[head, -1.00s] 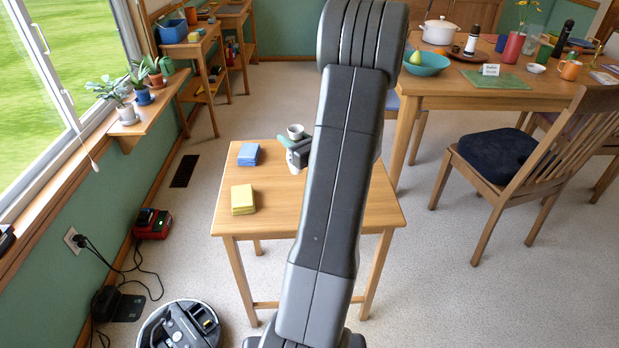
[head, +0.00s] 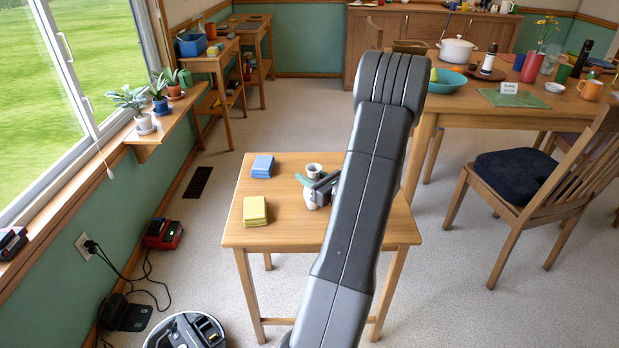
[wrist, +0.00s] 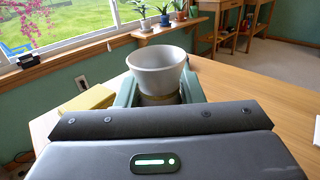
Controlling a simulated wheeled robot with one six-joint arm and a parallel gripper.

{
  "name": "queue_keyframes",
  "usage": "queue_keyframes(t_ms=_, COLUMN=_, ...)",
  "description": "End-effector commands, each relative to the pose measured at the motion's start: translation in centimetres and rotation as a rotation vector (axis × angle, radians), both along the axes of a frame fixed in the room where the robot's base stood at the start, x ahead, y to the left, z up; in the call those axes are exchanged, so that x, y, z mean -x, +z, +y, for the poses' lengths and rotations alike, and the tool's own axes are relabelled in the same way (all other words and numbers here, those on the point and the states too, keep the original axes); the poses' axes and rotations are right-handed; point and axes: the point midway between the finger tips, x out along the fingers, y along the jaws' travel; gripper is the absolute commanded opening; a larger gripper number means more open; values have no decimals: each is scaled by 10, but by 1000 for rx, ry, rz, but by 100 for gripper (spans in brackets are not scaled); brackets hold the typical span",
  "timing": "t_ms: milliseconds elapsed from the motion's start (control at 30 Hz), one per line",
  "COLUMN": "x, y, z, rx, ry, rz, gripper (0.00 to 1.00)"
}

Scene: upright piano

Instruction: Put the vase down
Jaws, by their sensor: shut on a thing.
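The vase (head: 314,170) is pale grey-white with a wide round rim. My gripper (head: 316,184) is shut on it, with green fingers on either side below the rim. In the wrist view the vase (wrist: 158,68) stands upright between the fingertips (wrist: 158,94), its open mouth facing up; its lower part is hidden. In the head view a pale lower part shows beneath the fingers, over the small wooden table (head: 280,238). I cannot tell whether its base touches the tabletop.
A blue block (head: 263,166) and a yellow block (head: 255,210) lie on the table's left side. The front left tabletop is clear. A larger table (head: 445,101) with dishes and a chair (head: 525,180) stand to the right. A robot vacuum (head: 187,332) is on the floor.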

Motion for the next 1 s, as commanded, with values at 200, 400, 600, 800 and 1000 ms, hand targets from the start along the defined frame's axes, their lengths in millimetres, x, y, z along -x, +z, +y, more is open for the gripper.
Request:
queue_keyframes(t_ms=200, x=0, y=0, z=0, rx=0, ry=0, rz=-3, gripper=7)
queue_keyframes(t_ms=400, x=0, y=-4, z=0, rx=0, ry=-1, rz=-1, gripper=42)
queue_keyframes(t_ms=600, x=0, y=-4, z=0, rx=0, ry=-1, rz=-1, gripper=56)
queue_keyframes(t_ms=800, x=0, y=-2, z=0, rx=0, ry=-1, rz=-1, gripper=56)
queue_keyframes(t_ms=1000, x=14, y=-1, z=-17, rx=-1, ry=-5, rz=1, gripper=56)
